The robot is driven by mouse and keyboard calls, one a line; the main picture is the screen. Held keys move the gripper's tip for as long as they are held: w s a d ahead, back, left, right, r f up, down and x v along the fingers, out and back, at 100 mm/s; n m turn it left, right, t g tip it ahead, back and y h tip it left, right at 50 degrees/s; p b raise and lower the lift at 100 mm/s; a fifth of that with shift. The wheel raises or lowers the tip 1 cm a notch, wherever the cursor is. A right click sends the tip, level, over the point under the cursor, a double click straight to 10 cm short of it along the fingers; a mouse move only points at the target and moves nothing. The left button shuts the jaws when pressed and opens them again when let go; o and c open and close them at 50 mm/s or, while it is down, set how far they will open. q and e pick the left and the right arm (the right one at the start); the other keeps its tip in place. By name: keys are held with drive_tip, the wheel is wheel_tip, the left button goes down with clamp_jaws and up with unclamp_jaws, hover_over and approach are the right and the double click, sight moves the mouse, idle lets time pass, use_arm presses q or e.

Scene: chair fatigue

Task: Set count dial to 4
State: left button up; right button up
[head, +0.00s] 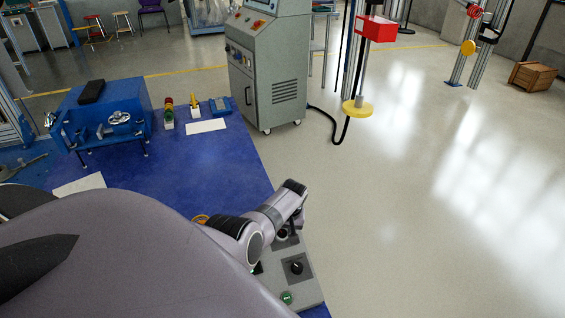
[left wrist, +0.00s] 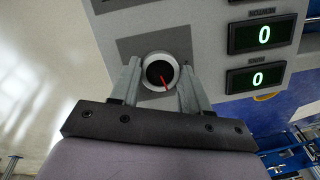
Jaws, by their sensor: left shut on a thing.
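A grey control panel (head: 315,290) sits at the blue table's near right corner; its face (left wrist: 215,40) fills much of the left wrist view. A round dial (left wrist: 154,70) with a black centre, pale rim and red pointer is on it. The pointer slants toward the lower right of that view. My left gripper (left wrist: 158,76) is shut on the dial, one finger on each side. In the head view my left gripper (head: 292,225) is over the panel and partly hides it. I cannot read numbers around the dial. My right gripper is not in view.
Two green displays, the upper (left wrist: 264,35) and the lower (left wrist: 258,78), each read 0. Another black knob (head: 296,267) and a green button (head: 287,298) are nearby on the panel. A blue fixture (head: 110,115) stands at the table's back left.

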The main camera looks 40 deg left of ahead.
use_arm(q)
drive_tip(key=m+y, duration=0.1)
drive_tip(key=m, duration=0.3)
drive_tip(key=shift+g, duration=0.3)
drive_tip(key=shift+d+m+y, duration=0.15)
drive_tip(key=shift+m+y, duration=0.25)
drive_tip(key=shift+m, duration=1.6)
drive_tip(key=o, duration=1.1)
drive_tip(key=shift+c, duration=0.2)
drive_tip(key=p+v, duration=0.4)
drive_tip(key=v, duration=0.3)
